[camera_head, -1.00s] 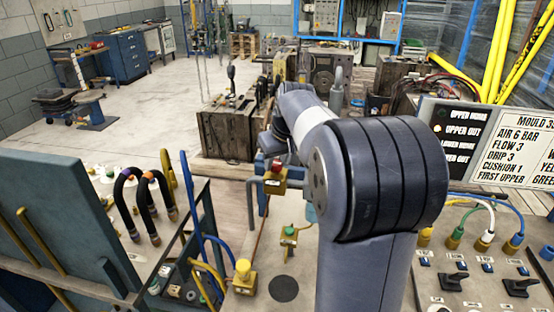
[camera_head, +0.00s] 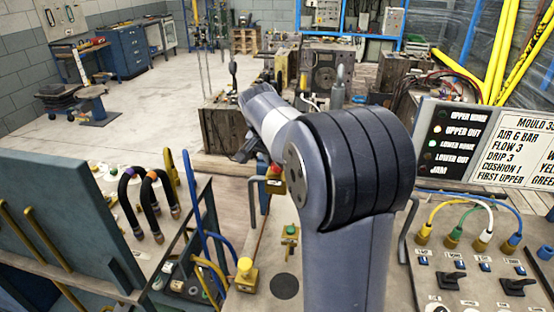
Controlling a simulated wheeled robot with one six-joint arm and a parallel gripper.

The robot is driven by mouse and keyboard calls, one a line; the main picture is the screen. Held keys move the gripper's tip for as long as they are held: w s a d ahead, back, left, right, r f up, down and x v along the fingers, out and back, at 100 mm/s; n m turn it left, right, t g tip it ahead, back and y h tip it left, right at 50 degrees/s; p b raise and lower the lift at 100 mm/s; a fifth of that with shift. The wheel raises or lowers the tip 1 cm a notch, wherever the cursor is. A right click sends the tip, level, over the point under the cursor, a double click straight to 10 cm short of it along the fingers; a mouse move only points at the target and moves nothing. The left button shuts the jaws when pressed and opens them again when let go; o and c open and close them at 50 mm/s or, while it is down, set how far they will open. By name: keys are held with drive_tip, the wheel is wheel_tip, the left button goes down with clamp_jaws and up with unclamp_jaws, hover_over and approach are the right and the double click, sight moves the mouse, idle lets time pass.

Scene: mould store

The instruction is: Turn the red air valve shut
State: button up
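The red air valve (camera_head: 275,169) shows as a small red part on a brass-coloured block (camera_head: 275,186), just left of my arm's large joint. The dark end of my gripper (camera_head: 243,152) shows below the forearm, to the upper left of the valve in the picture. Its fingers are too small and partly hidden, so their opening and any contact with the valve cannot be made out.
A yellow-knobbed valve (camera_head: 245,270) and a smaller green-topped brass fitting (camera_head: 290,232) stand on the near bench. Black hoses (camera_head: 140,200) rise at the left beside a blue-grey panel (camera_head: 60,225). A switch panel (camera_head: 470,280) and light board (camera_head: 480,145) stand at the right.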

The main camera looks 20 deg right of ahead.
drive_tip(key=m+g, duration=0.1)
drive_tip(key=m, duration=0.2)
drive_tip(key=m+g+h+p, duration=0.1)
drive_tip(key=m, duration=0.2)
drive_tip(key=shift+w+a, duration=0.1)
drive_tip(key=shift+w, duration=0.05)
idle(0.4)
drive_tip(key=o, duration=1)
drive_tip(key=shift+c, duration=0.2)
drive_tip(key=shift+r, duration=0.1)
drive_tip(key=w+v, duration=0.1)
drive_tip(key=v, duration=0.9)
drive_tip(key=shift+s+r+b, duration=0.3)
drive_tip(key=shift+s+b, duration=0.05)
drive_tip(key=shift+s, duration=0.05)
drive_tip(key=shift+a, duration=0.15)
